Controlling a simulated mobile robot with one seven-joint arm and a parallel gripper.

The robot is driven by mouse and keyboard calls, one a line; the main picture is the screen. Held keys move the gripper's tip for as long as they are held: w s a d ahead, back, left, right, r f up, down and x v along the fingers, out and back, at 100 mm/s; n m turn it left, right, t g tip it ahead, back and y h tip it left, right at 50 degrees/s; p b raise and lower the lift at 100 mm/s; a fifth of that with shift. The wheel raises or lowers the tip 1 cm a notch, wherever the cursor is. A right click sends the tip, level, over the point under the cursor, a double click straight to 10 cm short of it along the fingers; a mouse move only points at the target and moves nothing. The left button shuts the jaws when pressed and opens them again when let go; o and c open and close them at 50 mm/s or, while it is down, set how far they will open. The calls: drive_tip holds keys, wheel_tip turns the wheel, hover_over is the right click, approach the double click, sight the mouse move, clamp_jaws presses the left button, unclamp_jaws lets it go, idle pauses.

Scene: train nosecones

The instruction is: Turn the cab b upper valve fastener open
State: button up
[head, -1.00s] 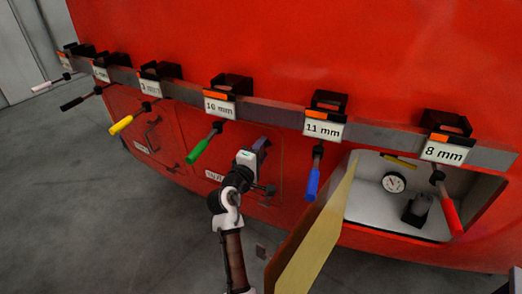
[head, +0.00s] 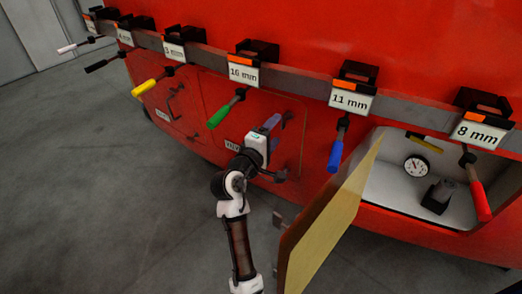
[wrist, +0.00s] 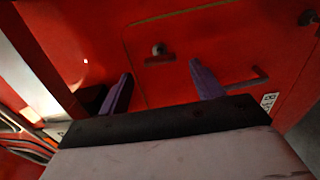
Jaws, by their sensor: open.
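My gripper (head: 272,123) is open and empty in front of the red valve panel (head: 215,95), left of the open compartment. Its two purple fingers also show spread apart in the wrist view (wrist: 160,88). A small dark fastener (wrist: 160,50) with a short crossbar is on the panel, ahead of the gap between the fingers and apart from them. In the head view a dark knob (head: 288,116) shows just beyond the fingertips; I cannot tell surely whether it is the same fastener. A second dark fastener (wrist: 308,18) is at the wrist view's upper right.
A dark bar handle (wrist: 248,80) is on the panel beside the right finger. Tools with coloured handles, including a green one (head: 224,110) and a blue one (head: 335,155), hang from a grey rail (head: 304,84) above. An open yellowish door (head: 330,225) juts out at right.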

drive_tip(key=b+v, duration=0.1)
drive_tip(key=v, duration=0.7)
drive_tip(key=shift+b, duration=0.4)
